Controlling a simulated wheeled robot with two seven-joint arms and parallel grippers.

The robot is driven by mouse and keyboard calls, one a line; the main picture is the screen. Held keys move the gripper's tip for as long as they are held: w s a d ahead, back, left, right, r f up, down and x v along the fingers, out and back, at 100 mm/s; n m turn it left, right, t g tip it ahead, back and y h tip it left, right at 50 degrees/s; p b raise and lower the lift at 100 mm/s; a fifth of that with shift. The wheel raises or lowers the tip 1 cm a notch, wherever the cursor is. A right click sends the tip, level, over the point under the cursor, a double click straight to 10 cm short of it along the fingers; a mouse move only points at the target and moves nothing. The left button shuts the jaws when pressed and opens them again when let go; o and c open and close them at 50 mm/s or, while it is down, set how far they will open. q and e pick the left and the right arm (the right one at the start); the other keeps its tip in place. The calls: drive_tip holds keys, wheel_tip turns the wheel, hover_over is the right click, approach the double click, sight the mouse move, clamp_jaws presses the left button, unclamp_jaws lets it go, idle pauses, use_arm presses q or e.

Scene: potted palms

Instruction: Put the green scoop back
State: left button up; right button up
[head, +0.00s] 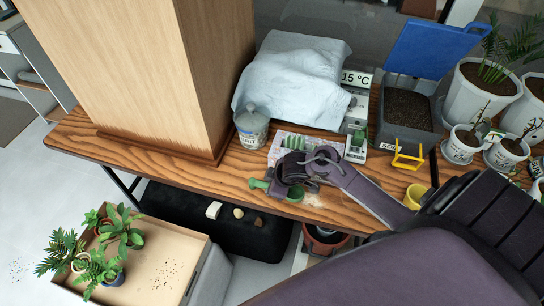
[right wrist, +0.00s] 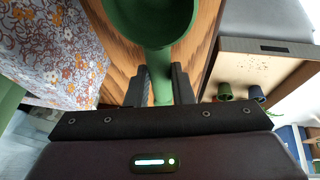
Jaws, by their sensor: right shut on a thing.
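The green scoop (right wrist: 150,22) fills the top of the right wrist view, its round bowl beyond my fingertips and its handle running down between them. My right gripper (right wrist: 160,85) is shut on that handle. In the head view my right gripper (head: 275,185) is above the table's front edge, with a green part of the scoop (head: 258,184) showing at its left. Much of the scoop is hidden there by the gripper. A floral cloth (right wrist: 55,55) lies left of the scoop in the wrist view, under and behind the gripper in the head view. My left gripper is not in view.
A lidded jar (head: 251,130), a covered white bundle (head: 290,75), a scale display (head: 356,78) and a soil bin (head: 405,110) stand behind. A yellow stand (head: 407,158) and potted palms are right. A wooden cabinet (head: 170,70) blocks the left. A plant tray (head: 165,262) sits lower.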

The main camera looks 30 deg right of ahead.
drive_tip(key=shift+f, duration=0.45)
drive_tip(key=o, duration=1)
drive_tip(key=a+v, duration=0.1)
drive_tip(key=v, duration=0.6)
drive_tip(key=shift+s+d+r+p, duration=0.2)
drive_tip(key=shift+d+r+p, duration=0.25)
drive_tip(key=shift+d, duration=0.1)
drive_tip(key=shift+f, duration=0.1)
